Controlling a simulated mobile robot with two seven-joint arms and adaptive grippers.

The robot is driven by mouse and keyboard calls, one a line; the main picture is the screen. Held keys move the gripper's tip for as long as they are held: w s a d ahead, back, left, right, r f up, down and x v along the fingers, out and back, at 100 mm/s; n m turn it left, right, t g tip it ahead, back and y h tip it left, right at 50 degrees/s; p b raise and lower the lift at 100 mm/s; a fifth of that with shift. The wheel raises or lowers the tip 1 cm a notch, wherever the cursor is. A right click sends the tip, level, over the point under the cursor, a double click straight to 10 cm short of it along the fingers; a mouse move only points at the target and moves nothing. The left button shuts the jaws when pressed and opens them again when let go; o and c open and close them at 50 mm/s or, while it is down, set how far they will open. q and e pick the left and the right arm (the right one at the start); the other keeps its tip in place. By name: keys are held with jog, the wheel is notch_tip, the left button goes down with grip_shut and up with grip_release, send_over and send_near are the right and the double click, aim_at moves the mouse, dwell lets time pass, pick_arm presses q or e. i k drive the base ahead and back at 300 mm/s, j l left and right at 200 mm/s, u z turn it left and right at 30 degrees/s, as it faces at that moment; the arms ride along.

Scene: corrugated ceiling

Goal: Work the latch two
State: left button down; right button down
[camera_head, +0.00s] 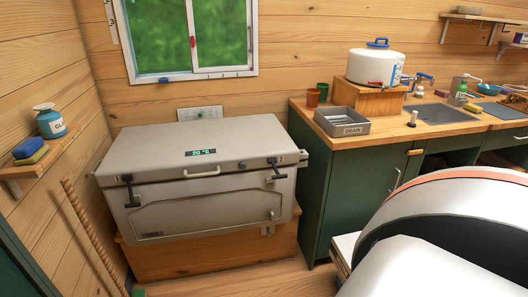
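A beige chest cooler (205,143) stands against the back wall on a wooden base. Its lid looks shut, with a pale handle (200,172) at the front edge and a small green display (200,152) on top. A dark latch (131,191) hangs at the front left of the lid, and another dark latch (276,169) sits at the front right. A small catch (271,214) shows on the lower front panel. No marking tells me which is latch two, and whether each is fastened is too small to tell. Neither gripper is in view.
A green cabinet (345,195) with a sink counter stands to the right, bearing a drain tray (342,122) and a white water tank (376,66). A twisted wooden pole (92,235) leans at the left. A shelf (38,160) holds a bottle and sponges. Some floor shows in front.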

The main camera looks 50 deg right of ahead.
aim_at(270, 161)
jog(key=z, duration=1.55)
